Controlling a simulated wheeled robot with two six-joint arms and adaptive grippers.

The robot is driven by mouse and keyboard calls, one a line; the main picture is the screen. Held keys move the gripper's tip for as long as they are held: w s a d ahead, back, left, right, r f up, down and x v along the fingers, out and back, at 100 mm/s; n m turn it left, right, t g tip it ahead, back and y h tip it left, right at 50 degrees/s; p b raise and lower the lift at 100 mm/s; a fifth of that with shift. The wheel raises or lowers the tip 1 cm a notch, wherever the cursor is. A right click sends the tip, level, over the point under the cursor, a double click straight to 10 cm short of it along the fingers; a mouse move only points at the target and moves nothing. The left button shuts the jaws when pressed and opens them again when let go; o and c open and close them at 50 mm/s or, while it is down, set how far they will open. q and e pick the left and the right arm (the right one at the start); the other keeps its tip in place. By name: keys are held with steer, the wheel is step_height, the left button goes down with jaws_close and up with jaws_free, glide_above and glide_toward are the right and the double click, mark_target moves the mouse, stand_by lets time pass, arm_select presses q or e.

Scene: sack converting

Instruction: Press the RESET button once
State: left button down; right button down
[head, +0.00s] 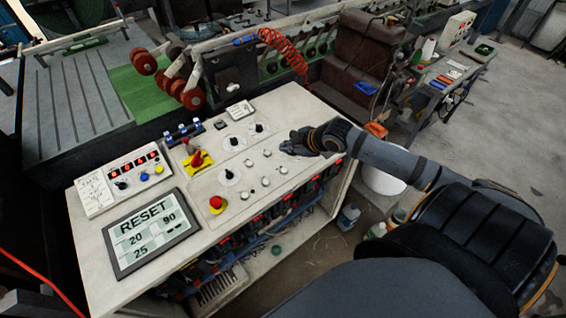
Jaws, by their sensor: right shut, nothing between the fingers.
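A grey screen in a dark frame (150,248) lies on the near left corner of the white control console (105,285). The word RESET (143,217) stands in large letters on its upper part, with the numbers 20, 90 and 25 below. My right gripper (288,147) is shut and empty over the right part of the console top, far to the right of the screen. I cannot tell how high it is above the surface. My left gripper is not in view.
A red mushroom button (216,202), a red switch on a yellow plate (197,160), dials and small white buttons lie between gripper and screen. A red-digit display (133,166) and blue-topped switches (182,131) stand farther back. Machinery with a red coiled hose (285,48) stands behind.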

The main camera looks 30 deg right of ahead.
mark_target(286, 172)
steer(key=shift+a, duration=0.15)
step_height(286, 172, down, 9)
steer(key=b, duration=0.8)
stand_by(1.1)
steer(key=shift+f+b, duration=0.35)
steer(key=shift+b, duration=0.15)
steer(key=shift+f+b, duration=0.35)
steer(key=shift+f, duration=0.1)
stand_by(0.4)
stand_by(0.4)
steer(key=shift+r+p, duration=0.8)
steer(key=shift+r, duration=0.05)
